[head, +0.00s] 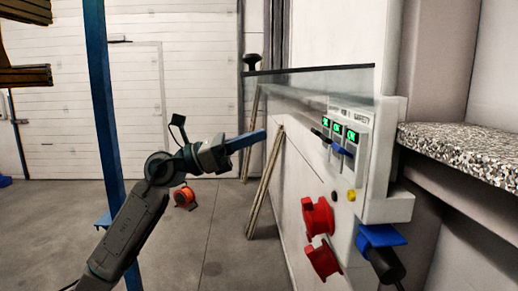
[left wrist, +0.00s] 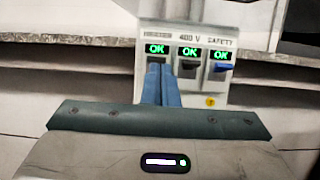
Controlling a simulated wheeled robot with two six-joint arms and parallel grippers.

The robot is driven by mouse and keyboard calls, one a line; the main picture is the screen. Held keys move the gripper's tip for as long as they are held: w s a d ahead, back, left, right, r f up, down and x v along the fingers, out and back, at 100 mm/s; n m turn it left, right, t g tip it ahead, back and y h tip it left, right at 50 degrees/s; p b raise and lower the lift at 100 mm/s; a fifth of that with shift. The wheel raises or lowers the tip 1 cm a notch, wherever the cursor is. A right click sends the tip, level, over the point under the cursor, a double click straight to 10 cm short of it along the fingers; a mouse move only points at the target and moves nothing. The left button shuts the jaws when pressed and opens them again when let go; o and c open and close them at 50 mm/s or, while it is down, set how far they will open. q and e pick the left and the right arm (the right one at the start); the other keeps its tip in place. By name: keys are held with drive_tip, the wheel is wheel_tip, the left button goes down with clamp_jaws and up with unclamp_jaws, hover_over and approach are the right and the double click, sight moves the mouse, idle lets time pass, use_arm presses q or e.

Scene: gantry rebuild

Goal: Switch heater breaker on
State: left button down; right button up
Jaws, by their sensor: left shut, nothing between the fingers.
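The breaker panel (head: 375,150) is on the right in the head view. Its three breakers are labelled heater, 400 V and safety, each with a lit green display. In the left wrist view, the heater breaker's display (left wrist: 156,49) reads OK. Its dark lever is partly hidden behind my fingers. The 400 V breaker (left wrist: 189,68) has a dark lever, the safety breaker (left wrist: 222,67) a blue one. My left gripper (head: 263,134) is shut and empty, its blue fingers pointing at the panel from the left, apart from it in the head view. My right gripper is not in view.
A clear cover (head: 315,82) juts out above the breakers. Red sockets (head: 318,217) and a blue socket (head: 380,236) with a black plug sit below. A speckled countertop (head: 465,150) is at right. Wooden planks (head: 262,190) lean behind my gripper. An orange cable reel (head: 184,196) stands on the floor.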

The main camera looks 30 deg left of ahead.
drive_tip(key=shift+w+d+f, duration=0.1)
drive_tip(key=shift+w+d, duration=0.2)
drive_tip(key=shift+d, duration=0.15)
